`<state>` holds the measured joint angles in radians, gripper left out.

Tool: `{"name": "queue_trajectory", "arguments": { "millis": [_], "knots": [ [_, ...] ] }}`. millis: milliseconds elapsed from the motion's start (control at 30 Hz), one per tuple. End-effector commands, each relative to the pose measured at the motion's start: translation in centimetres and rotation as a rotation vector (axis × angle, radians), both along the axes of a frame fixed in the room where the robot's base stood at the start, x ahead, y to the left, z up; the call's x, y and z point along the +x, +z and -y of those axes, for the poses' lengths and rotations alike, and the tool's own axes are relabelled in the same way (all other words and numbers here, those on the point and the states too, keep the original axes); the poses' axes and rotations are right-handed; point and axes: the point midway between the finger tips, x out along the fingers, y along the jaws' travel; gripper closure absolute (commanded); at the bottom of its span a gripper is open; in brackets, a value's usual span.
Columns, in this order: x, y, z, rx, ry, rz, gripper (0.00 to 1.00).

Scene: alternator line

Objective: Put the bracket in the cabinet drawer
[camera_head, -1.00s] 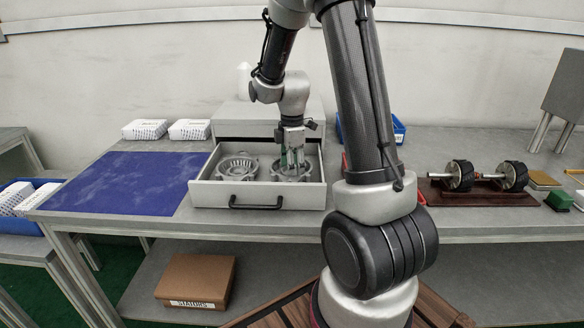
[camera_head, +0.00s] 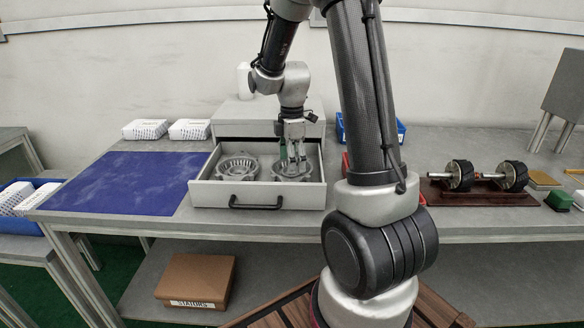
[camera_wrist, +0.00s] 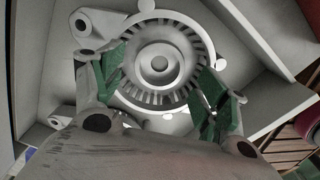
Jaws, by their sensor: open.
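The grey cabinet (camera_head: 240,116) stands on the bench with its drawer (camera_head: 212,196) pulled open. Two round, ribbed metal brackets lie in it: a left bracket (camera_head: 238,168) and a right bracket (camera_head: 290,174). My gripper (camera_head: 292,158) is over the right bracket, pointing down. In the wrist view my gripper (camera_wrist: 160,88) is open, its green pads on either side of the right bracket (camera_wrist: 160,65), whose ribbed ring and lugs show between and beyond them. Whether a pad touches it, I cannot tell. My gripper body hides the bottom of that view.
A blue mat (camera_head: 120,182) lies left of the drawer, with white boxes (camera_head: 145,129) behind it. A blue bin (camera_head: 400,130) stands behind my arm. A cardboard box (camera_head: 195,277) sits on the lower shelf.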

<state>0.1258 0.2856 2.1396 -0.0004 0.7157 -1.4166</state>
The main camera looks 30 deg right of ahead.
Motion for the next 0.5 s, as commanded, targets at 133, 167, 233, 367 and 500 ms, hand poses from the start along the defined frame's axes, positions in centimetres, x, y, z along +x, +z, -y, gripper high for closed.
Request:
{"name": "queue_trajectory", "arguments": {
  "millis": [133, 167, 233, 367, 500],
  "knots": [
    [0.1, 3.7, 0.0, -0.001, 0.000, 0.006, 0.24],
    [0.1, 4.3, 0.0, -0.001, 0.000, 0.006, 0.24],
    [0.1, 5.9, 0.0, 0.000, 0.000, 0.005, 0.24],
    [0.0, 8.0, 0.0, 0.000, 0.000, 0.003, 0.24],
    [-0.1, 9.4, 0.0, -0.001, -0.005, 0.002, 0.24]
  ]
}}
